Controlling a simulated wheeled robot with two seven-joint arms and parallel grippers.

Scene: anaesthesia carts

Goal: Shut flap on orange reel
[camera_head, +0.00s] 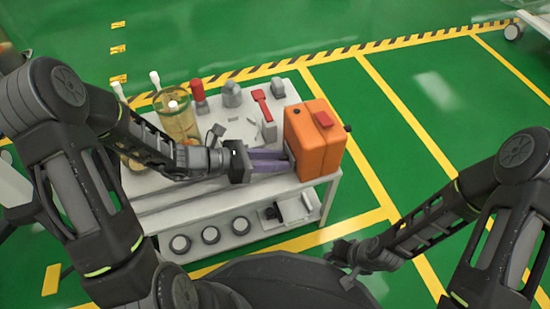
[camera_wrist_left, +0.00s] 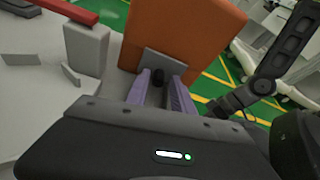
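The orange reel (camera_head: 310,143) is a boxy orange unit on the right end of the cart top. It also fills the top middle of the left wrist view (camera_wrist_left: 190,30). A grey plate (camera_wrist_left: 172,65) with a dark round knob (camera_wrist_left: 158,76) is on its near face; I cannot tell if this is the flap. My left gripper (camera_head: 287,159) points at that face, its purple fingers apart on either side of the knob. Whether they touch the plate is unclear. My right gripper (camera_head: 346,268) is low at the right, away from the cart; its fingers are unclear.
The cart top (camera_head: 160,203) also carries a red-handled part (camera_head: 262,104), a grey dome-like part (camera_head: 232,95) and a yellowish clear container (camera_head: 178,125). A lower shelf holds several round items (camera_head: 211,235). Green floor to the right is free.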

